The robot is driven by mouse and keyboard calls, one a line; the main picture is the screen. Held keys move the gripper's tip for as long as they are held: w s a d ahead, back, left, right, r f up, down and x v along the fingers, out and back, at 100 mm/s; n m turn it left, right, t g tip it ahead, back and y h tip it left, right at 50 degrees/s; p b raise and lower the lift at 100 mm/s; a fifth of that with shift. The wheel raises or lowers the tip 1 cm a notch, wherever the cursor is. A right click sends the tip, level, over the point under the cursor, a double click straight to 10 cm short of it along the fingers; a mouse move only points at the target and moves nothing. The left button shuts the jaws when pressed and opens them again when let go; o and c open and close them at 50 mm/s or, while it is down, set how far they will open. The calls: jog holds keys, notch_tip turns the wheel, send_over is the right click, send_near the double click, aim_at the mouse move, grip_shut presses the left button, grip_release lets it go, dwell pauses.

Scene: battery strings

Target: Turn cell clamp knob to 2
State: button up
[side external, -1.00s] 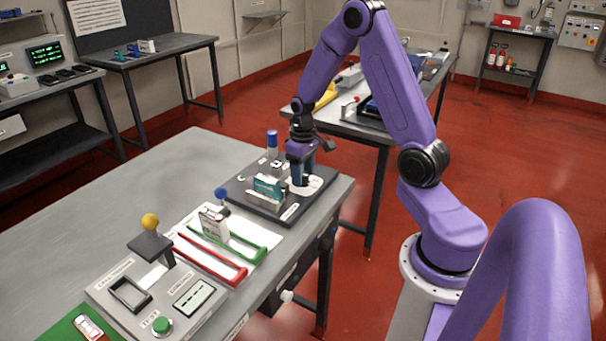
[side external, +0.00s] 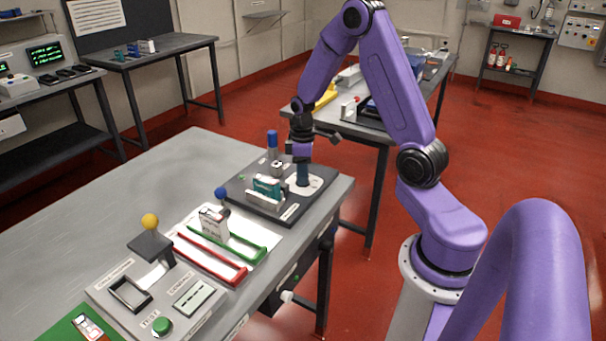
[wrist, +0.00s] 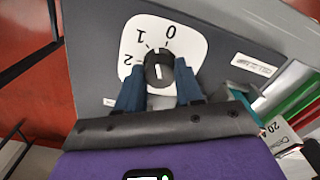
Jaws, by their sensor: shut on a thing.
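The cell clamp knob (wrist: 160,64) is a dark round knob on a white dial plate (wrist: 195,50) marked 0, 1 and 2. The numerals appear upside down in the wrist view: 0 at upper right, 1 at upper left, 2 at left. A short light mark shows on the knob, but I cannot tell surely which numeral it indicates. My gripper (wrist: 158,76) is shut on the knob, with one blue finger on each side. In the side view my gripper (side external: 303,182) points down over the white dial plate (side external: 318,183) and hides most of the knob.
The dark fixture base (side external: 265,207) also carries a teal-and-white cell block (side external: 267,188) and a blue-topped post (side external: 272,140).

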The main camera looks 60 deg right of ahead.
dwell(0.3)
jog(key=n, duration=0.4)
jog(key=shift+n, duration=1)
jog(key=shift+n, duration=0.7)
jog(key=n, duration=0.4)
jog(key=shift+n, duration=0.3)
jog(key=shift+n, duration=1.2)
jog(key=o, duration=0.9)
jog(key=shift+c, duration=0.2)
